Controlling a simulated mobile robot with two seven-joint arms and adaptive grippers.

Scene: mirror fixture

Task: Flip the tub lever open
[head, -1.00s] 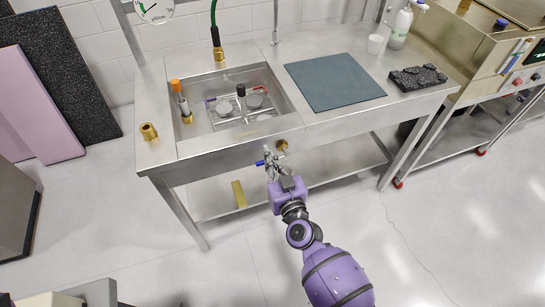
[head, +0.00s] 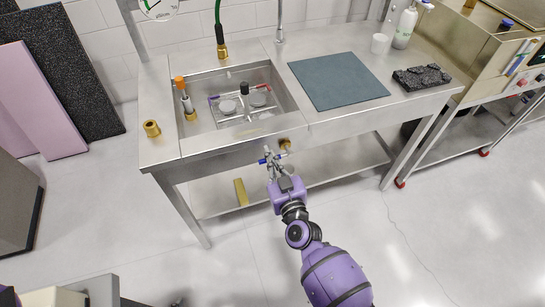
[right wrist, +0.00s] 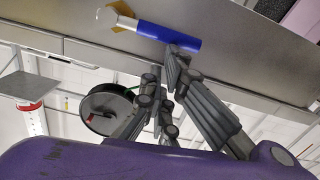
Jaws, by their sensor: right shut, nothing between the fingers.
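The tub is the steel sink basin (head: 206,144) set in the bench. Below its front rim is a brass fitting (head: 285,144), which also shows in the right wrist view (right wrist: 122,9). The lever has a blue handle (right wrist: 168,36) on a silver stem; in the head view its blue end (head: 262,161) sticks out to the left, roughly level. My right gripper (head: 272,158) is shut and empty just below the fitting, beside the lever. In the right wrist view the fingertips (right wrist: 167,62) are close to the blue handle's end; I cannot tell whether they touch it. My left gripper is out of view.
The bench's lower shelf (head: 320,172) holds a brass-coloured block (head: 241,192). A rack with round parts lies in the basin. A dark mat (head: 338,80) and a black block (head: 421,77) lie on the bench top. The floor in front is clear.

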